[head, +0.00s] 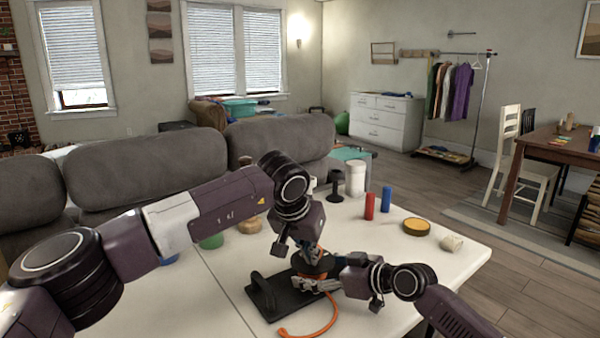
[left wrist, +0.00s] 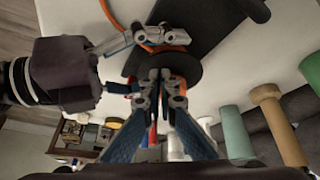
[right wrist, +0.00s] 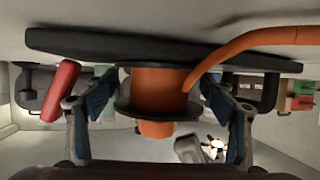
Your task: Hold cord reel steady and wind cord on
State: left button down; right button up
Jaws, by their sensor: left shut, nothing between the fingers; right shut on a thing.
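The cord reel (head: 313,267) is an orange drum with black flanges on a dark base plate with a handle (head: 263,293), at the front of the white table. In the right wrist view, the orange drum (right wrist: 158,82) sits between my right gripper's fingers (right wrist: 158,100), which are spread around the flange and shut on the reel. The orange cord (head: 327,318) leaves the drum and lies in a curve on the tabletop. My left gripper (head: 318,254) is shut and empty just above the reel; its fingertips (left wrist: 160,76) are close together in front of the black flange. Whether they touch it is unclear.
On the table (head: 455,265) stand a red cylinder (head: 369,206), a blue cylinder (head: 386,199), a white canister (head: 355,178), a yellow-topped round tin (head: 416,227) and a small pale object (head: 452,242). A grey sofa (head: 150,165) stands behind. The table's right front is clear.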

aim_at(301, 263)
pick_arm(q)
jog(key=shift+w+a, duration=0.15)
jog(key=shift+w, duration=0.5)
dwell(0.6)
jog(key=shift+w+a+f, duration=0.15)
jog(key=shift+a, duration=0.2)
dwell(0.3)
jog(key=shift+w+a+f, duration=0.1)
jog(key=shift+w+a, duration=0.1)
jog(key=shift+a, duration=0.35)
jog(key=shift+w+a+f, duration=0.1)
jog(key=shift+w+a, duration=0.05)
jog(key=shift+a, duration=0.35)
jog(key=shift+s+a+r, duration=0.1)
jog(key=shift+s+a, duration=0.05)
jog(key=shift+s, duration=0.2)
notch_tip(301, 263, up, 6)
jog(key=shift+d+r, duration=0.2)
jog(key=shift+d, duration=0.05)
dwell(0.3)
